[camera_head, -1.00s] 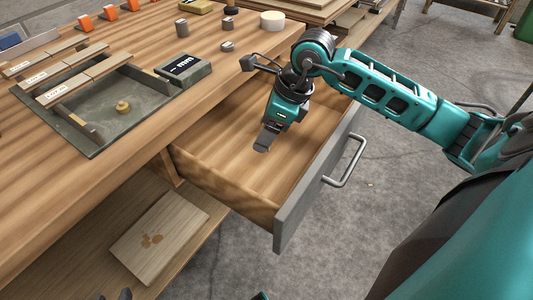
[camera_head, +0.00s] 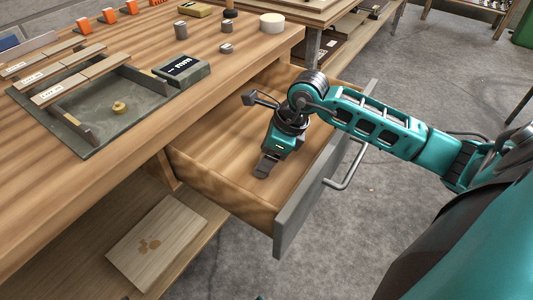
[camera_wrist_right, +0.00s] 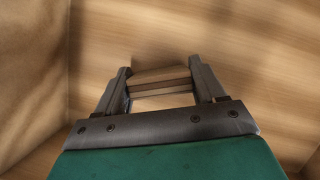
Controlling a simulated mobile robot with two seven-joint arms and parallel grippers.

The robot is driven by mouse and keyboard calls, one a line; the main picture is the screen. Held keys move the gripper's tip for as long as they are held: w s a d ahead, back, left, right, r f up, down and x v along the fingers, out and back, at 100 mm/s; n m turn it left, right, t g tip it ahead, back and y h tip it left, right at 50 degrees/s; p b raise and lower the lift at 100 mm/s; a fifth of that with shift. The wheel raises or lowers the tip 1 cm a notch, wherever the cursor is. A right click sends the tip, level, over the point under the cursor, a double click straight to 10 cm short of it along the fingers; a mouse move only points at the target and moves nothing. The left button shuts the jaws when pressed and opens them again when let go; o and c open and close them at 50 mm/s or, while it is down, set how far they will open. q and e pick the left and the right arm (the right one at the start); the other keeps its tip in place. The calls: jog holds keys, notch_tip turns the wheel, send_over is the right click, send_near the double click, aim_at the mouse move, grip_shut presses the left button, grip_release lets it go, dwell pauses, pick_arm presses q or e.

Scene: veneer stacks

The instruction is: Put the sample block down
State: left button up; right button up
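The sample block (camera_wrist_right: 160,80) is a wood-coloured block between the two fingers of my right gripper (camera_wrist_right: 162,82) in the right wrist view. It spans the gap, and the fingers appear shut on it. In the head view my right gripper (camera_head: 267,166) points down inside the open drawer (camera_head: 225,187), low over its wooden floor. The block cannot be made out there, and whether it touches the floor cannot be told. My left gripper is not in view.
The drawer's grey front (camera_head: 310,190) with its bar handle (camera_head: 349,170) is pulled out. The bench holds a grey tray (camera_head: 120,115), a display device (camera_head: 182,69), a pale disc (camera_head: 272,22) and small metal cylinders. A patterned board (camera_head: 155,245) lies on the shelf below.

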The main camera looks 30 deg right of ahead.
jog(key=o, duration=0.4)
jog(key=shift+r, duration=0.1)
jog(key=shift+d+r, duration=0.1)
jog(key=shift+r, duration=0.15)
jog(key=p+v, duration=0.2)
jog(key=v, duration=0.9)
jog(key=shift+r, duration=0.25)
jog(key=shift+s, duration=0.1)
